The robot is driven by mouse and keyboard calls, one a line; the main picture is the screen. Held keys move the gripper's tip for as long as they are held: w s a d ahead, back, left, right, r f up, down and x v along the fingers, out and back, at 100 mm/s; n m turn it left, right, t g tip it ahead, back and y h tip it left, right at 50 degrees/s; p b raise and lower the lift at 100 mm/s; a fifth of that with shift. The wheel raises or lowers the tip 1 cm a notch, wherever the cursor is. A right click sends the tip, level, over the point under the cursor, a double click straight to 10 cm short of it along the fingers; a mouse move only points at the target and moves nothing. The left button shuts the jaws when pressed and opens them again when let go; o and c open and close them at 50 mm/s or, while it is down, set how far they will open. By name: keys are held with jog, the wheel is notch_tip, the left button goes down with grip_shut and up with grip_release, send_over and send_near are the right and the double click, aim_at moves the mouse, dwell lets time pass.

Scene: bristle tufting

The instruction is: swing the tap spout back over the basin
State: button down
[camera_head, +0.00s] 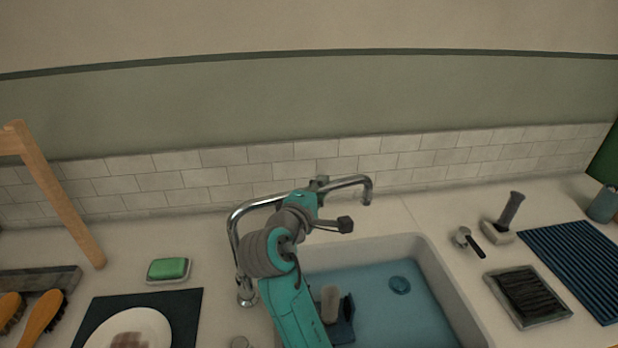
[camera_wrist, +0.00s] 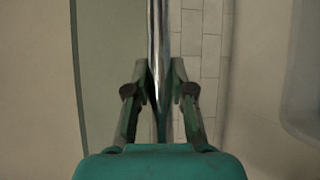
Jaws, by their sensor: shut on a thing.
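The chrome tap (camera_head: 235,222) rises from the counter at the left of the basin. Its spout runs right and ends in a downturned tip (camera_head: 368,192). In the picture the tip lies against the counter behind the basin's back rim. The basin (camera_head: 447,275) has a pale rim and blue water or floor inside. My gripper (camera_head: 321,184) is shut on the spout partway along its horizontal run. In the wrist view the shiny spout tube (camera_wrist: 159,45) passes between both fingers. My arm hides part of the tap and the basin's left side.
In the basin are a blue round drain (camera_head: 400,285) and a beige object (camera_head: 330,303). Left are a green sponge (camera_head: 168,269), a plate (camera_head: 128,330) and brushes (camera_head: 40,318). Right are a handled brush (camera_head: 508,215), a dark-bristled block (camera_head: 530,294) and a ribbed blue mat (camera_head: 575,260). A tiled wall stands behind.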

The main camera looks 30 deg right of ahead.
jog(key=shift+s+a+m+g+h, duration=0.2)
jog(key=shift+s+m+g+h, duration=0.25)
jog(key=shift+s, duration=0.3)
jog(key=shift+s+a+m+g+h, duration=0.2)
jog(key=shift+s+m+g, duration=0.2)
jog(key=shift+s+g, duration=0.3)
jog(key=shift+s+a+m+g+h, duration=0.15)
jog(key=shift+s+m+g+h, duration=0.25)
jog(key=shift+s, duration=0.4)
jog(key=shift+f, duration=0.1)
jog(key=c, duration=1)
grip_release()
jog(key=shift+s, duration=0.1)
jog(key=v, duration=1.2)
